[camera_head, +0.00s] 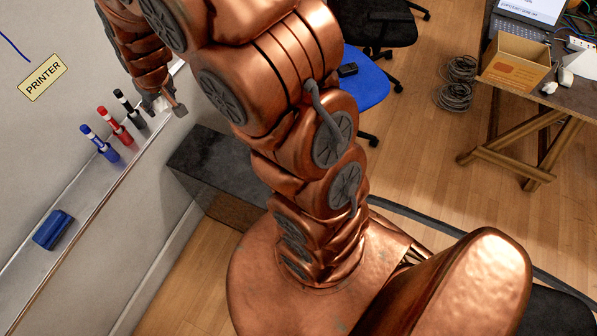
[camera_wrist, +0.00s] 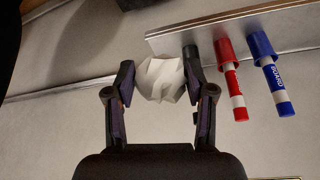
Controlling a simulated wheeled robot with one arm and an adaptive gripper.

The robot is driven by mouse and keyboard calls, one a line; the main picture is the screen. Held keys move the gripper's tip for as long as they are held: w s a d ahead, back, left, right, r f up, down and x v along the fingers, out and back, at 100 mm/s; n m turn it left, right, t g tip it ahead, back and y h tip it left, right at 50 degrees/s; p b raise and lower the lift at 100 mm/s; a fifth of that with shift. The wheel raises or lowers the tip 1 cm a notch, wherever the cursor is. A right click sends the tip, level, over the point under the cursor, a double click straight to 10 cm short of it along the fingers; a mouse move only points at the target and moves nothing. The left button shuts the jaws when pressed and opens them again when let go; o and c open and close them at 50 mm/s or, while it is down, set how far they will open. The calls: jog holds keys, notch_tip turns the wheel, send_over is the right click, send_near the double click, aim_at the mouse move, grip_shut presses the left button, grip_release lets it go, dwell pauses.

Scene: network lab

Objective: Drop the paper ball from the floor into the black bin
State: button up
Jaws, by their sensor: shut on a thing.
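My gripper (camera_head: 168,104) is at the upper left of the head view, close to the whiteboard's tray. In the wrist view my gripper (camera_wrist: 159,82) is shut on the white crumpled paper ball (camera_wrist: 160,80), with a finger on each side of it. The ball is held in front of the tray area. In the head view the ball is mostly hidden by the fingers. I cannot pick out the black bin for sure in either view; a dark shape (camera_wrist: 138,4) is cut off at the wrist view's top edge.
The marker tray (camera_head: 75,215) holds blue, red and black markers (camera_head: 115,125) and a blue eraser (camera_head: 53,230). A dark-topped box (camera_head: 215,165) stands on the floor by the wall. A blue chair (camera_head: 362,85) and a table with an open cardboard box (camera_head: 517,62) are to the right.

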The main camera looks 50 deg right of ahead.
jog(key=w+d+f+n+b, duration=0.1)
jog(key=d+f+b, duration=0.8)
jog(key=f+b, duration=0.35)
jog(key=d+f+n+b, duration=0.1)
jog(key=d+f+b, duration=0.95)
jog(key=f, duration=0.35)
jog(key=s+d+f+b, duration=0.3)
jog(key=d+f+b, duration=0.4)
jog(key=f, duration=0.4)
jog(key=s+d+f+b, duration=0.3)
jog(key=d+f+b, duration=0.4)
jog(key=f+b, duration=0.3)
jog(key=s+d+f+n+y+b, duration=0.1)
jog(key=s+d+f+b, duration=0.2)
jog(key=d+f+b, duration=0.4)
jog(key=shift+s+d+f+b, duration=0.2)
jog(key=shift+f+b, duration=0.5)
jog(key=shift+f, duration=2.05)
jog(key=o, duration=0.8)
jog(key=shift+c, duration=0.2)
